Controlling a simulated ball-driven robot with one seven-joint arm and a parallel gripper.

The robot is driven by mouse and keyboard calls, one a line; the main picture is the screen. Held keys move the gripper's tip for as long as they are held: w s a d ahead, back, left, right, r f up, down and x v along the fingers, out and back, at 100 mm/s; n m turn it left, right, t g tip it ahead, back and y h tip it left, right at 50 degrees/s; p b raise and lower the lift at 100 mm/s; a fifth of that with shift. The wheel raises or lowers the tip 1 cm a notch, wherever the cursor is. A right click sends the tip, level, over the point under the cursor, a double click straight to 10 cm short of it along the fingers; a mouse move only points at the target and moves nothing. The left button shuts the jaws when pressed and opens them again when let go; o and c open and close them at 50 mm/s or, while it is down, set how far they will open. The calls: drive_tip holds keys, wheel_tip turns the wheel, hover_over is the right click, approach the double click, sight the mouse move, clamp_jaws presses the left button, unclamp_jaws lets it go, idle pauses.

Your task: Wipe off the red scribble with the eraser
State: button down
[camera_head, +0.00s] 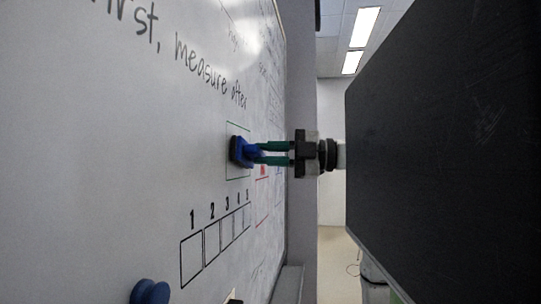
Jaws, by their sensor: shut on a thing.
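My gripper (262,153) has green fingers and is shut on a blue eraser (246,151) with a dark pad. The pad faces the whiteboard (120,160) on the left and looks to be at or very close to its surface. A thin green outline shows around the eraser on the board. A small red patch (262,170) shows on the board just beyond and below the fingers. I cannot tell for sure whether it is the scribble. The eraser and fingers may hide other marks behind them.
A row of numbered boxes (212,243) is drawn below the eraser, with black handwriting (210,72) above. A round blue knob (150,292) sits on the board at the bottom left. A ledge (289,283) runs along the board's lower edge. A large dark shape blocks the right side.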

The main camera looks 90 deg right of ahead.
drive_tip(key=shift+w, duration=0.25)
drive_tip(key=d, duration=0.7)
drive_tip(key=shift+s+d, duration=0.15)
drive_tip(key=shift+s, duration=0.25)
idle(0.3)
drive_tip(key=shift+w+a+b, duration=0.2)
drive_tip(key=shift+a+b, duration=0.7)
drive_tip(key=shift+a, duration=0.95)
drive_tip(key=shift+w+a+b, duration=0.2)
drive_tip(key=shift+a+b, duration=0.7)
drive_tip(key=shift+a, duration=0.95)
